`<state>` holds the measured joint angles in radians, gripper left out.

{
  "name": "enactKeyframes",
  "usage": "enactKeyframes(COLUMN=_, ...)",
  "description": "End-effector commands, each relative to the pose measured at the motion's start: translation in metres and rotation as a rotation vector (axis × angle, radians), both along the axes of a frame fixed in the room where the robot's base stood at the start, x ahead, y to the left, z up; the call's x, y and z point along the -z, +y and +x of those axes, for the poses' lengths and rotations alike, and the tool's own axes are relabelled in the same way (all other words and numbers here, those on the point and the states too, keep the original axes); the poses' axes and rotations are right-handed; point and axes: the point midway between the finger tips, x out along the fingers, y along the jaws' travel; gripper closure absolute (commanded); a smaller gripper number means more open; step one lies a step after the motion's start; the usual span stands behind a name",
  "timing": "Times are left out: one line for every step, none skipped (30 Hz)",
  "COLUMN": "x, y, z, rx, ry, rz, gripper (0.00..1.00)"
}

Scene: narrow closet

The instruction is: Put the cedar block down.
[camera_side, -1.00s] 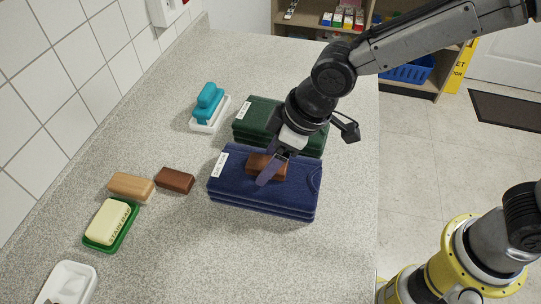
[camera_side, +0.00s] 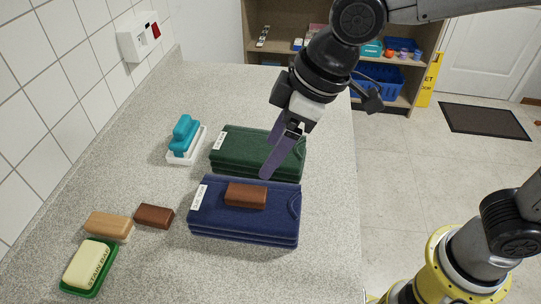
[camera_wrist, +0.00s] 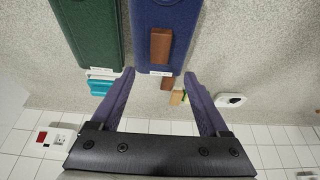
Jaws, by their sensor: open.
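A reddish-brown block (camera_side: 245,195), which I take to be the cedar block, lies flat on top of the folded navy towel stack (camera_side: 240,230). It also shows in the wrist view (camera_wrist: 160,46). My gripper (camera_side: 270,168) is open and empty, above and slightly right of the block, near the gap between the navy and green stacks. In the wrist view its purple fingers (camera_wrist: 159,78) stand wide apart with nothing held between them. The fingers are clear of the block.
A similar brown block (camera_side: 154,216) and a paler wood block (camera_side: 109,227) lie left on the counter, beside a soap bar in a green dish (camera_side: 90,268). A green towel stack (camera_side: 230,150) and a teal brush on a white tray (camera_side: 185,140) are behind. The counter's front-right is bare.

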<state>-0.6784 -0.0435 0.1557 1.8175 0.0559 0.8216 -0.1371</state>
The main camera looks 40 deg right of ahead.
Motion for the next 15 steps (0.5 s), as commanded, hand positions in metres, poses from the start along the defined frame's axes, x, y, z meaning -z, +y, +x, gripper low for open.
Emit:
enactKeyframes(x=-0.002, y=-0.001, z=-0.001, rx=0.0, ry=0.0, rz=0.0, gripper=0.21)
enactKeyframes(x=-0.003, y=-0.001, z=-0.001, rx=0.0, ry=0.0, rz=0.0, gripper=0.21)
enactKeyframes(x=-0.004, y=-0.001, z=-0.001, rx=0.0, ry=0.0, rz=0.0, gripper=0.21)
enactKeyframes(x=-0.004, y=-0.001, z=-0.001, rx=0.0, ry=0.0, rz=0.0, gripper=0.21)
enactKeyframes(x=-0.004, y=-0.001, z=-0.001, rx=0.0, ry=0.0, rz=0.0, gripper=0.21)
enactKeyframes(x=-0.004, y=-0.001, z=-0.001, rx=0.001, ry=0.0, rz=0.0, gripper=0.21)
enactKeyframes(x=-0.004, y=-0.002, z=-0.001, rx=0.002, ry=0.0, rz=0.0, gripper=0.21)
enactKeyframes(x=-0.005, y=-0.004, z=-0.001, rx=0.007, ry=-0.001, rz=0.0, gripper=0.21)
enactKeyframes(x=-0.006, y=-0.01, z=-0.001, rx=0.019, ry=-0.003, rz=0.002, gripper=0.21)
enactKeyframes(x=-0.008, y=-0.017, z=-0.001, rx=0.034, ry=-0.005, rz=0.003, gripper=0.21)
enactKeyframes(x=-0.01, y=-0.027, z=-0.002, rx=0.055, ry=-0.008, rz=0.006, gripper=0.21)
enactKeyframes(x=-0.014, y=-0.044, z=-0.004, rx=0.092, ry=-0.013, rz=0.01, gripper=0.21)
enactKeyframes(x=-0.017, y=-0.059, z=-0.007, rx=0.124, ry=-0.017, rz=0.013, gripper=0.21)
enactKeyframes(x=-0.02, y=-0.076, z=-0.011, rx=0.163, ry=-0.021, rz=0.016, gripper=0.21)
enactKeyframes(x=-0.022, y=-0.1, z=-0.018, rx=0.219, ry=-0.028, rz=0.019, gripper=0.21)
